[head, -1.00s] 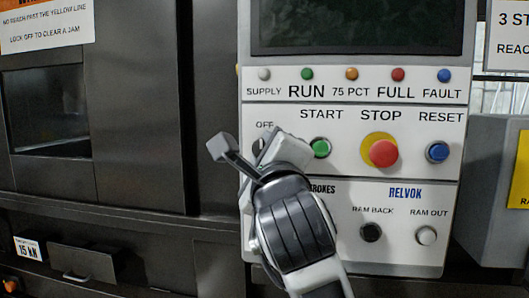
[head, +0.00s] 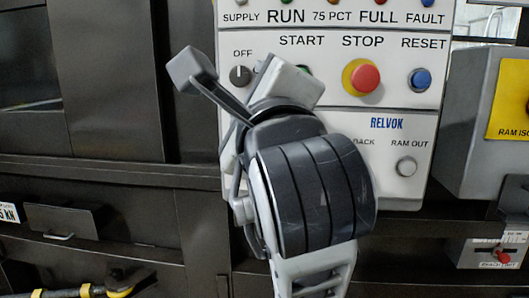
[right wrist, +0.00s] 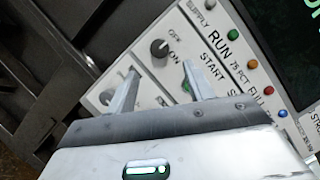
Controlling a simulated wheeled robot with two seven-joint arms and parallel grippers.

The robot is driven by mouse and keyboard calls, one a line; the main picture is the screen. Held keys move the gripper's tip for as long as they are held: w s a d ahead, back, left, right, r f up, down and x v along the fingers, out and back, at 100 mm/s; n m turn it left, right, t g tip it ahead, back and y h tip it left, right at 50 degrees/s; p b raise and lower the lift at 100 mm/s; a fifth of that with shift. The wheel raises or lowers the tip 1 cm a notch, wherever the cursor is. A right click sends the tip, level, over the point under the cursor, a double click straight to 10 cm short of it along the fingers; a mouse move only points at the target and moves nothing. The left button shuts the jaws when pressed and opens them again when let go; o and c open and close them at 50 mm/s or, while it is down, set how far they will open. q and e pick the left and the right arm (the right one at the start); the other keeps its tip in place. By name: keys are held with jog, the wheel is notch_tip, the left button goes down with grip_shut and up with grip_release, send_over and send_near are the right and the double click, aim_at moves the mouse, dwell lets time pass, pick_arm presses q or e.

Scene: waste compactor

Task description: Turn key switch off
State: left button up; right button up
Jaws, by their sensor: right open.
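The key switch (head: 240,76) is a small dark round knob under the OFF label, at the upper left of the white control panel. It also shows in the right wrist view (right wrist: 160,49), with OFF and ON printed beside it. Its exact setting is too small to tell. My right gripper (head: 238,88) is open and empty in front of the panel. My left gripper is not in view.
The panel also bears a green START button (right wrist: 190,80), a red STOP button (head: 365,78) on yellow, a blue RESET button (head: 419,79) and a RAM OUT button (head: 406,166). A grey box (head: 470,115) stands at the right. My arm hides the panel's lower left.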

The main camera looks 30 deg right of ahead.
pick_arm(q)
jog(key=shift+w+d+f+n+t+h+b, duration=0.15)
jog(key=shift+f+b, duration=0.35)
jog(key=shift+b, duration=0.5)
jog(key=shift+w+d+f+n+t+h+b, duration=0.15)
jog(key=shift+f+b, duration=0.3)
jog(key=shift+b, duration=0.6)
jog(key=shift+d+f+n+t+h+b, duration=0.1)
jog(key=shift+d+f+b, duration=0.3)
jog(key=shift+b, duration=0.6)
pick_arm(e)
jog(key=v, duration=0.7)
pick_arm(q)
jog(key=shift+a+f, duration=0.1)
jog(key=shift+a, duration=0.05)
